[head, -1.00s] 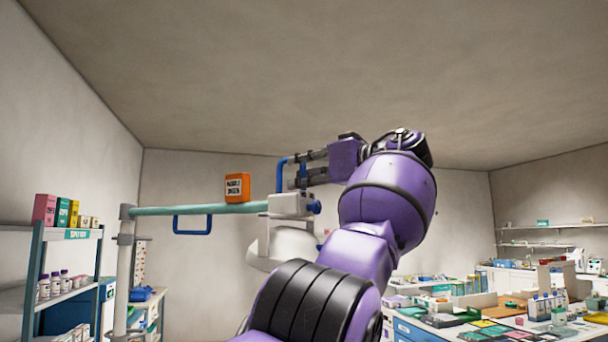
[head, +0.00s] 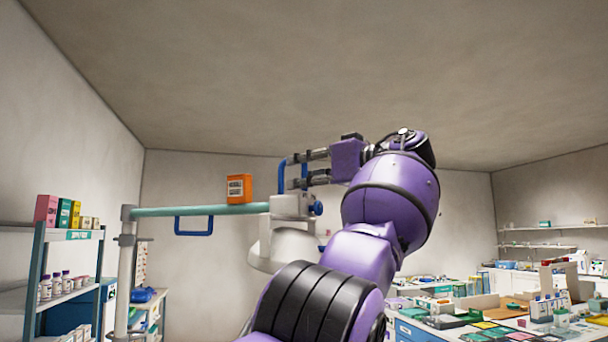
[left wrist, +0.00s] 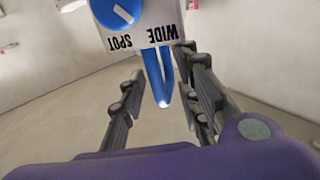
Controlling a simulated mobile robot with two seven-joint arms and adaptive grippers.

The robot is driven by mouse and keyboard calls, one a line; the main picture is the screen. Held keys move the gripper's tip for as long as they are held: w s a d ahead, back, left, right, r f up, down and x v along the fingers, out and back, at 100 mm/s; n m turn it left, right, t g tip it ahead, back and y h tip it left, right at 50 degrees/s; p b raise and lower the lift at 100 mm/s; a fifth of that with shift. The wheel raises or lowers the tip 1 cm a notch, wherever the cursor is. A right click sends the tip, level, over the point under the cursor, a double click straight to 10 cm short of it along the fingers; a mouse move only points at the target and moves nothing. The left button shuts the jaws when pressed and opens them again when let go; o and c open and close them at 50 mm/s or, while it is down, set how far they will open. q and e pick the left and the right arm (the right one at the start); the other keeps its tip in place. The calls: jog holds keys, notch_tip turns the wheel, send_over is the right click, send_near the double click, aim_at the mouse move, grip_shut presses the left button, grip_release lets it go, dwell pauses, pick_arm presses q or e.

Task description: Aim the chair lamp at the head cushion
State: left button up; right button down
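The chair lamp has a white housing (head: 292,206) and a pale dome-shaped head (head: 287,247). It hangs at the end of a horizontal teal arm (head: 180,210) on a white post. A blue loop handle (head: 283,177) stands up from the housing. My left gripper (head: 299,169) is at this handle from the right, one finger above the other. In the left wrist view the handle (left wrist: 157,78) lies between the open fingers (left wrist: 160,95), nearer the right one, with a clear gap on the left. A blue knob (left wrist: 117,10) sits by the words WIDE and SPOT. The head cushion and my right gripper are out of view.
An orange box-like item (head: 239,188) shows just above the teal arm. A blue bar handle (head: 194,224) hangs under that arm. Shelves with bottles and boxes (head: 70,236) stand at left. A cluttered bench (head: 420,333) is at right. The upper space is clear.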

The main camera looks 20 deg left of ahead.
pick_arm(q)
jog(key=v, duration=1.1)
jog(key=shift+s+d, duration=0.2)
jog(key=shift+d, duration=0.15)
jog(key=shift+r, duration=0.1)
